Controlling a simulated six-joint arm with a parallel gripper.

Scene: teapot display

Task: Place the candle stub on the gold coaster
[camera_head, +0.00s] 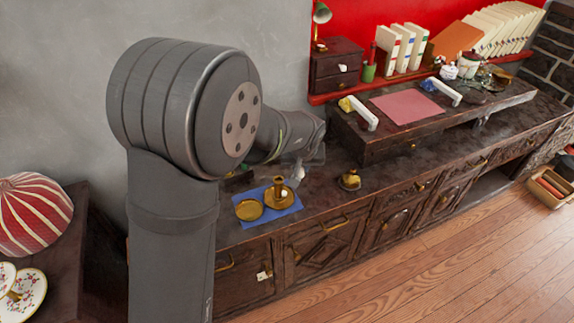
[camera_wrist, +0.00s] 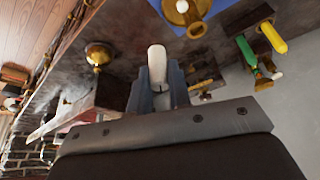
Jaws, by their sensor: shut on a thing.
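The gold coaster (camera_head: 249,209) lies flat on a blue mat (camera_head: 291,209) on the dark wooden cabinet top. A brass candle holder (camera_head: 279,196) stands on the same mat, right of the coaster. It has a small white piece in or at it. In the wrist view, my gripper (camera_wrist: 158,88) is shut on the white, round-ended candle stub (camera_wrist: 157,62), which sticks out past the fingers. In the head view my gripper (camera_head: 299,172) is above and behind the candle holder. The held stub is not clear there.
A small brass object (camera_head: 349,180) stands on the cabinet right of the mat. A raised wooden stand with a pink mat (camera_head: 406,107) is farther right. In the wrist view, green (camera_wrist: 246,50) and yellow (camera_wrist: 273,37) objects lie at the right.

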